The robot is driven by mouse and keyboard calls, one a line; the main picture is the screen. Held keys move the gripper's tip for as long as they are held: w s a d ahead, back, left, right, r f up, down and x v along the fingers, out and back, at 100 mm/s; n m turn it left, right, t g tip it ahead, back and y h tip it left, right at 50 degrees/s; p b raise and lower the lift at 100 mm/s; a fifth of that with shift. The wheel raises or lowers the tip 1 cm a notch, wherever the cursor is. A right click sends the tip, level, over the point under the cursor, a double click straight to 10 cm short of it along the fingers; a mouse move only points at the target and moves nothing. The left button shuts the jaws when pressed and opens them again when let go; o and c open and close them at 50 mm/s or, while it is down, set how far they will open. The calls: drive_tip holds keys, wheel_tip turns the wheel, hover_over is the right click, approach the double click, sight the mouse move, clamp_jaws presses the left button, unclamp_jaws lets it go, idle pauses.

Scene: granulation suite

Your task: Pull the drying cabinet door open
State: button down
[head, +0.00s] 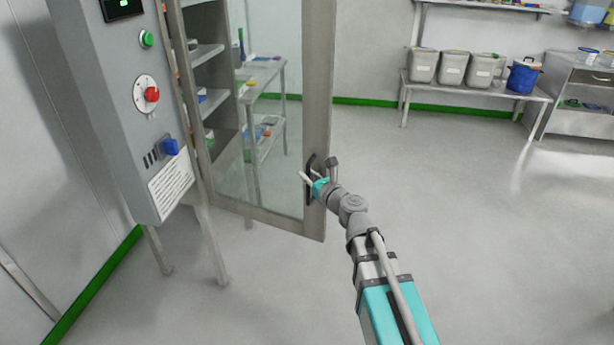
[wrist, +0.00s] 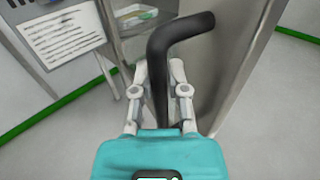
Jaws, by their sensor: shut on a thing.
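The drying cabinet door (head: 318,100) is a metal frame with a glass pane. It stands ajar, swung out from the cabinet, and shelves show through the gap. Its dark bar handle (head: 309,192) is on the free edge side of the frame. My gripper (head: 313,182) is at the handle. In the wrist view the black handle (wrist: 158,75) runs between the two fingers, and my gripper (wrist: 159,75) is shut on it. The door's metal face (wrist: 215,60) is just right of the handle there. The fingertips are partly hidden by the handle.
A grey control box (head: 120,100) with a red knob and green button stands left of the door on legs. A bench (head: 480,90) with grey bins and a blue bucket is along the back wall. The floor (head: 480,220) right of the door is clear.

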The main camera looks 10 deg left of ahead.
drive_tip(key=c, duration=0.6)
unclamp_jaws()
drive_tip(key=shift+c, duration=0.2)
drive_tip(key=shift+s+d, duration=0.1)
drive_tip(key=v, duration=0.7)
drive_tip(key=shift+s+d, duration=0.1)
drive_tip(key=shift+s, duration=0.05)
